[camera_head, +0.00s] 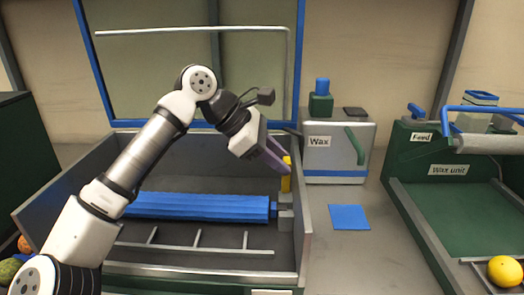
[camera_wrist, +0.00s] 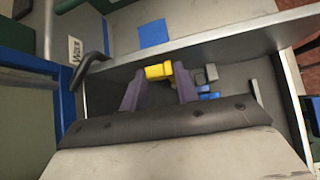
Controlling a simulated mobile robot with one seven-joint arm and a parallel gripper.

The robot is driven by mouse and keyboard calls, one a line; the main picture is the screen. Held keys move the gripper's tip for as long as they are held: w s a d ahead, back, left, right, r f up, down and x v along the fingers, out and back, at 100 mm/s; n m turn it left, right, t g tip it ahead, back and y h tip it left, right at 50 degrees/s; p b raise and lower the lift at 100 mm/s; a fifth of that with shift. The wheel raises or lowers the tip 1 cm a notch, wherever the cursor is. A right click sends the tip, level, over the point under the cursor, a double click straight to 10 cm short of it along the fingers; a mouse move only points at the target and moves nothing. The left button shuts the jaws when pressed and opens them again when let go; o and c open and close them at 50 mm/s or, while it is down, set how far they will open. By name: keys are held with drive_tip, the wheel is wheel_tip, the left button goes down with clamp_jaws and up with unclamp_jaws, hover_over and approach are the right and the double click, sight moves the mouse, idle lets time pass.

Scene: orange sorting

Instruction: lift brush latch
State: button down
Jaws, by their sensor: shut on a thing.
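The brush latch is a small yellow piece (camera_head: 286,180) at the right end of the blue brush roller (camera_head: 200,206), inside the grey open box. In the wrist view the yellow latch (camera_wrist: 159,71) lies between my two purple-grey fingertips. My gripper (camera_head: 277,160) reaches down from the upper left to the latch and is shut on it. In the wrist view my gripper (camera_wrist: 158,84) has one finger on each side of the latch. The latch's lower part and the far fingertip are partly hidden in the head view.
The box's right wall (camera_head: 300,215) runs close beside the latch. The blue-framed lid (camera_head: 190,60) stands open behind.

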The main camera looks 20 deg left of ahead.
drive_tip(key=shift+w+a+f+n+g+h+p, duration=0.1)
drive_tip(key=shift+w+a+n+g+h+p, duration=0.1)
drive_tip(key=shift+w+n+g+p, duration=0.3)
drive_tip(key=shift+w+a+n+g+h+p, duration=0.15)
drive_tip(key=shift+w+n+g+h+p, duration=0.05)
drive_tip(key=shift+w+g+p, duration=0.5)
drive_tip(key=shift+f, duration=0.1)
drive_tip(key=c, duration=1.2)
unclamp_jaws()
drive_tip(key=shift+w+f, duration=0.1)
drive_tip(key=shift+f, duration=0.05)
drive_tip(key=shift+c, duration=0.2)
drive_tip(key=shift+s, duration=0.2)
